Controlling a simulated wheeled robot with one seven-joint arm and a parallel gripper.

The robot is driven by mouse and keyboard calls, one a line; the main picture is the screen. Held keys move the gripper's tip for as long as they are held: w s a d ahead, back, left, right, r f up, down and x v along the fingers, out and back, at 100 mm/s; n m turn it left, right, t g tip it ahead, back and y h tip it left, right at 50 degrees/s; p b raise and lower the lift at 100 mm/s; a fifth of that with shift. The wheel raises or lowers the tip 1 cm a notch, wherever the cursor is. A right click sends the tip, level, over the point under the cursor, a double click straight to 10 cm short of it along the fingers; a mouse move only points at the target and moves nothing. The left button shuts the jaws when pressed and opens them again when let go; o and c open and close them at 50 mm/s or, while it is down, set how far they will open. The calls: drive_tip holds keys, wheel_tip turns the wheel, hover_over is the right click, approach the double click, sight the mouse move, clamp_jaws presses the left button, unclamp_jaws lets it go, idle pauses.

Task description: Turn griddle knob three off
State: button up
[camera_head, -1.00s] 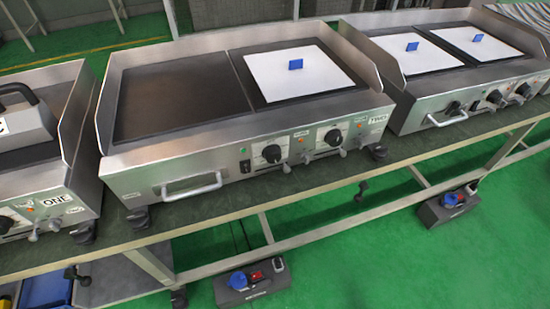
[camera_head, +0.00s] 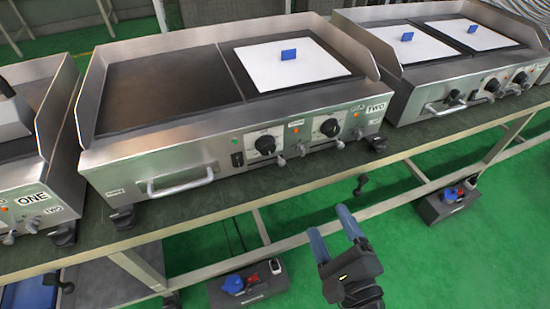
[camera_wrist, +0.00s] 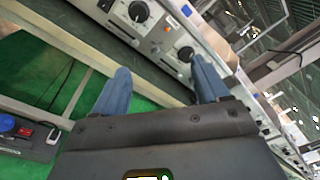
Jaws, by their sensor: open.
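Black round knobs sit on the griddle fronts. The middle griddle (camera_head: 185,158), labelled TWO, has a left knob (camera_head: 265,145) and a right knob (camera_head: 330,128). The right griddle (camera_head: 424,100) has a left knob (camera_head: 492,85) and a right knob (camera_head: 520,78). I cannot read a label three on any of them. My gripper (camera_head: 328,221) is open and empty, in front of and below the middle griddle's right side. In the wrist view, my gripper (camera_wrist: 160,66) is apart from two knobs, an upper one (camera_wrist: 138,11) and a lower one (camera_wrist: 185,54).
The griddles stand on a long dark bench (camera_head: 225,188) with metal legs. A bar handle (camera_head: 180,182) sticks out from the middle griddle. Boxes with blue plugs (camera_head: 248,288) lie on the green floor.

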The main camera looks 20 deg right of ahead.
drive_tip(key=w+a+f+m+b, duration=0.1)
drive_tip(key=w+a+f+m, duration=0.1)
drive_tip(key=w+m, duration=0.55)
drive_tip(key=m+b, duration=0.2)
drive_tip(key=m, duration=0.5)
approach(268, 151)
drive_tip(key=w, duration=0.9)
drive_tip(key=shift+d, duration=0.4)
drive_tip(key=c, duration=1.1)
drive_tip(key=shift+o, duration=0.2)
drive_tip(key=shift+n, duration=0.25)
